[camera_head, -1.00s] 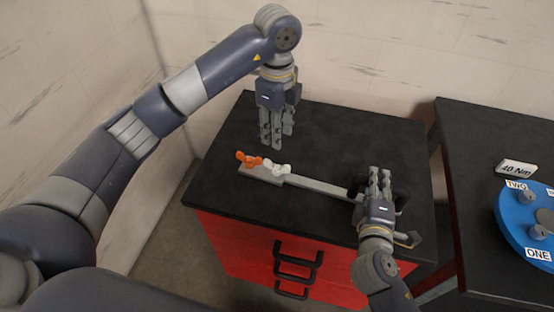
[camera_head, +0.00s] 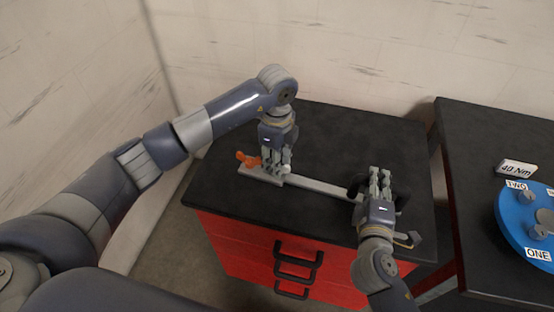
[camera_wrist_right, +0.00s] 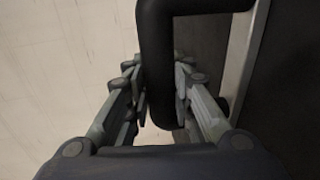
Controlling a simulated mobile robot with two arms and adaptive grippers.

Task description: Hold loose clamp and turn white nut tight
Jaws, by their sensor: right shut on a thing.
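The loose clamp is a long grey bar (camera_head: 318,186) lying on the black top of the red cabinet, with a black curved handle (camera_head: 402,197) at its right end. An orange wing nut (camera_head: 247,159) sits at its left end. The white nut (camera_head: 286,169) is beside it, partly hidden by my left fingers. My left gripper (camera_head: 275,165) points down at the white nut; whether its fingers touch or grip it is unclear. My right gripper (camera_head: 380,180) is shut on the black handle, which passes between its fingers in the right wrist view (camera_wrist_right: 160,60).
The red cabinet (camera_head: 235,245) has black drawer handles at its front. A second black table (camera_head: 480,150) on the right, across a gap, carries a blue round plate (camera_head: 512,212) with labelled knobs and a "40 Nm" sign (camera_head: 516,168). The back of the cabinet top is clear.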

